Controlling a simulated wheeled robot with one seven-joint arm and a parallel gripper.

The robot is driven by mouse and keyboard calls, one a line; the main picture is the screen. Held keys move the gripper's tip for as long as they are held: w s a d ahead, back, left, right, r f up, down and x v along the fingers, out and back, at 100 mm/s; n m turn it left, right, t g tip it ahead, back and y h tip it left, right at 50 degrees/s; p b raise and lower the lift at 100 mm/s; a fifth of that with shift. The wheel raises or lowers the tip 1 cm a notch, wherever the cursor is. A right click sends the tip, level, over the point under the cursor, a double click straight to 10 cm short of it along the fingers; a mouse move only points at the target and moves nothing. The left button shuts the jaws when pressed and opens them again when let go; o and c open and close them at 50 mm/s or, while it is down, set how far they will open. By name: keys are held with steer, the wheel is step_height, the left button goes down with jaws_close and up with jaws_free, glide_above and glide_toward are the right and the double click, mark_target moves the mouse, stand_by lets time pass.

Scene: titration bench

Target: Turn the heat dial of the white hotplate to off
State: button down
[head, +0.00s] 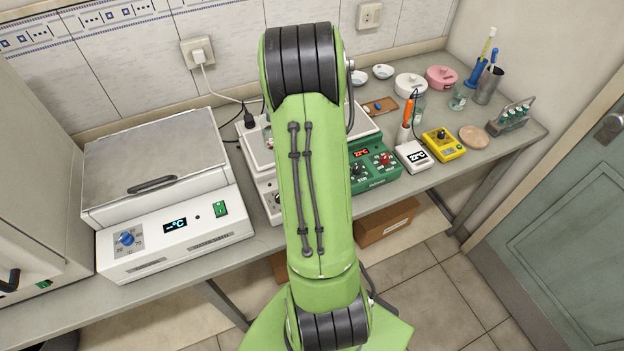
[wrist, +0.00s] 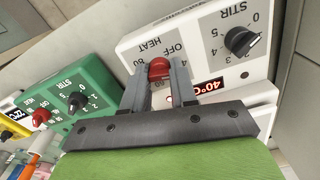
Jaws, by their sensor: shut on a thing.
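The white hotplate (wrist: 207,48) fills the upper right of the wrist view. Its red heat dial (wrist: 159,69) sits between the two fingers of my gripper (wrist: 157,76), which is shut on it. The red display (wrist: 209,87) reads 40°C and is partly covered by a finger. A black stir dial (wrist: 241,41) is at the right on the same panel. In the head view my arm hides most of the white hotplate (head: 267,188), and my gripper is hidden there.
A green hotplate (head: 376,171) stands right of the white one, with its own red and black dials. A large white water bath (head: 175,240) stands to the left. A white meter (head: 413,156) and a yellow device (head: 443,145) are farther right.

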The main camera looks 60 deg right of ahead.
steer(key=n+b, duration=0.1)
steer(key=n, duration=0.3)
steer(key=n+b, duration=0.1)
steer(key=n, duration=0.4)
stand_by(0.6)
steer(key=c, duration=0.9)
jaws_free()
step_height(320, 180, up, 16)
steer(key=p, duration=0.2)
steer(key=shift+f+p, duration=0.1)
steer(key=shift+p, duration=0.3)
